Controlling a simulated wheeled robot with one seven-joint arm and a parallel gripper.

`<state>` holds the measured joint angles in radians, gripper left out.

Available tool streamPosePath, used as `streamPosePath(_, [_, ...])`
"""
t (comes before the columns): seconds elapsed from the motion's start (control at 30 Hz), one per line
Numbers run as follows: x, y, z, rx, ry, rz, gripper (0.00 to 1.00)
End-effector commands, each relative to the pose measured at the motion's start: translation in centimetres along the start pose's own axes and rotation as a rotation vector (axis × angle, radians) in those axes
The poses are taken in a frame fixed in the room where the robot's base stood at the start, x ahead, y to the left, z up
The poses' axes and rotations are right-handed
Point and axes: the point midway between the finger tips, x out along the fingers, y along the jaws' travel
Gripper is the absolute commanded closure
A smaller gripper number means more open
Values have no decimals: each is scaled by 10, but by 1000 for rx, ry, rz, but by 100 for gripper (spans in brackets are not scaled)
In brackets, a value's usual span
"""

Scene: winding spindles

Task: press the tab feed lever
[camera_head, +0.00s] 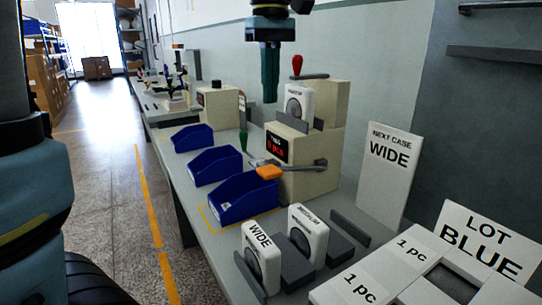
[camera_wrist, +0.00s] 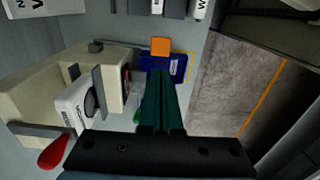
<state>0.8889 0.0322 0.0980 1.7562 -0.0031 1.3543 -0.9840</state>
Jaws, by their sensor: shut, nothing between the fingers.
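The lever with an orange paddle (camera_head: 268,172), which I take for the tab feed lever, sticks out from the front of a beige machine (camera_head: 312,170), above a blue bin. In the wrist view the orange paddle (camera_wrist: 160,46) lies beyond my fingertips, with its grey rod running left to the machine. My gripper (camera_head: 270,98) has green fingers, shut and empty. It hangs pointing down, above and apart from the lever. In the wrist view the shut fingers (camera_wrist: 160,76) overlap a blue bin. A small display (camera_head: 277,147) on the machine reads "0 pcs".
A red knob (camera_head: 297,64) tops the machine above a white labelled cassette (camera_head: 299,102). Blue bins (camera_head: 216,166) line the bench's left edge. Cassettes marked WIDE (camera_head: 261,258) and MEDIUM (camera_head: 308,236) stand in front. A "NEXT CASE WIDE" sign (camera_head: 389,168) and "LOT BLUE" sign (camera_head: 488,243) stand right.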

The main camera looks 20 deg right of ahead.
Motion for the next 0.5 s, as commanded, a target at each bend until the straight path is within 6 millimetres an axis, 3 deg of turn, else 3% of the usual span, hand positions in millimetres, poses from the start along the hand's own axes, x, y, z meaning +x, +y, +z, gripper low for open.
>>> streamPosePath(0.27, [5, 0, 0, 1, 0, 0, 100])
streamPosePath(0.5, [41, -1, 0, 1, -2, -3, 100])
